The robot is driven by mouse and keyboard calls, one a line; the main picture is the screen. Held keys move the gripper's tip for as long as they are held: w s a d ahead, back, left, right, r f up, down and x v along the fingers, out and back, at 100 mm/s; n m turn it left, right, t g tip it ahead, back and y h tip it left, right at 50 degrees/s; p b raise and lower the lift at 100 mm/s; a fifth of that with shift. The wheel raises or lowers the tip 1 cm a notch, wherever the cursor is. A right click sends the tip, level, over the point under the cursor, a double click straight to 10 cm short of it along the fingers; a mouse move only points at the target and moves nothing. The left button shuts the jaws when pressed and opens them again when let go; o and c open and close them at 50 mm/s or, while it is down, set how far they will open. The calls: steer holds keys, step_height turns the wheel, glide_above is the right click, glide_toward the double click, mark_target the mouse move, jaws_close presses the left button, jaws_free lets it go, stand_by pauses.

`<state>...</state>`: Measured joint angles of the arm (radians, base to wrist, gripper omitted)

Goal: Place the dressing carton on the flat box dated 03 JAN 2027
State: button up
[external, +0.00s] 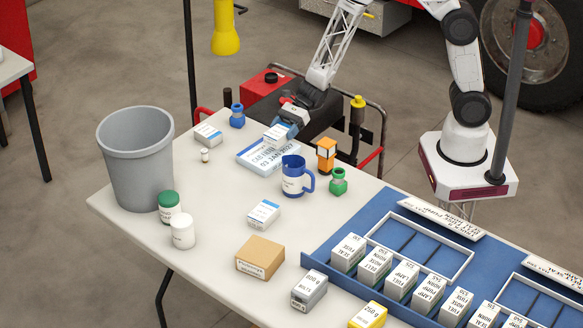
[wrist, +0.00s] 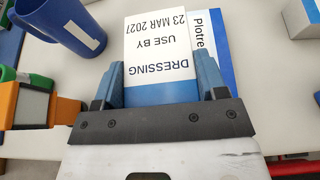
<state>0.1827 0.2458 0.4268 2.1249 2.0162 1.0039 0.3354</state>
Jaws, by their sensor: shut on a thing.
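The dressing carton, white with a blue end and marked "DRESSING USE BY 23 MAR 2027", is between my gripper's fingers (wrist: 160,88) in the wrist view (wrist: 160,50). In the external view the carton (external: 276,134) is at my gripper (external: 290,116), over the far part of the flat box. The flat box (external: 262,158) is white and blue, reads "03 JAN 2027" and lies on the table. Its blue edge and white top (wrist: 213,45) show right of the carton in the wrist view. I cannot tell whether carton and box touch.
A blue mug (external: 294,178) stands close beside the flat box, with an orange block-like item (external: 326,155) and green jar (external: 338,182) nearby.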

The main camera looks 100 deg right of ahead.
mark_target(272, 132)
steer(key=shift+w+f, duration=0.2)
steer(key=shift+w, duration=1.75)
steer(key=shift+f, duration=0.15)
steer(key=shift+f, duration=1.6)
steer(key=shift+f, duration=0.1)
steer(key=o, duration=0.9)
steer(key=shift+o, duration=0.2)
steer(key=v, duration=1.2)
